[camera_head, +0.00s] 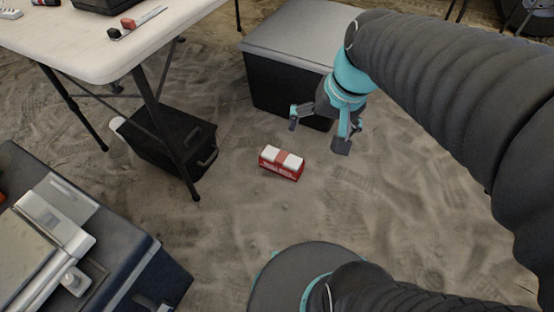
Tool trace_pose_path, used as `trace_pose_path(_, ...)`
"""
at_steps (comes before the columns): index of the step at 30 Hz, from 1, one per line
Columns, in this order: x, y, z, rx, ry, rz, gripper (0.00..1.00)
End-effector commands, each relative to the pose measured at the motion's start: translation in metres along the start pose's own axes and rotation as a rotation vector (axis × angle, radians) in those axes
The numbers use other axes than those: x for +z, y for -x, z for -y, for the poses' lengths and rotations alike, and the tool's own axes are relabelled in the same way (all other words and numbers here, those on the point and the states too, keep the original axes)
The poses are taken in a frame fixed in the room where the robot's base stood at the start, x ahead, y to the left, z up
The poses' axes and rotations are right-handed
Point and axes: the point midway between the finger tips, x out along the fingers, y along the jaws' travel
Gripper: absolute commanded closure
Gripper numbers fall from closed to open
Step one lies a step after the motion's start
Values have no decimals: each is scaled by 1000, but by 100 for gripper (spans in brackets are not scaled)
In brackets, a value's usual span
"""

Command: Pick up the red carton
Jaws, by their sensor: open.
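The red carton (281,163) lies on the sandy ground near the middle of the view. It is a small red box with white on its top and pale lettering on its front side. My gripper (322,138) hangs above and to the right of the carton, with its fingers spread and pointing down. It is open and empty, and apart from the carton. Nothing hides the carton.
A black case with a grey lid (300,38) stands behind my gripper. A white folding table (75,50) is at upper left, with a black bin (168,145) beneath it. A dark case with metal parts (130,262) fills the lower left. Sand around the carton is clear.

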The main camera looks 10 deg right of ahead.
Motion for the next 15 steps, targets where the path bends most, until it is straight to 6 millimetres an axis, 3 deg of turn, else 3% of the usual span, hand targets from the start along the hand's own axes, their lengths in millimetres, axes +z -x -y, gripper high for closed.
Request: trace_pose_path(15,-93,-116,-4,-242,-457,383,0)
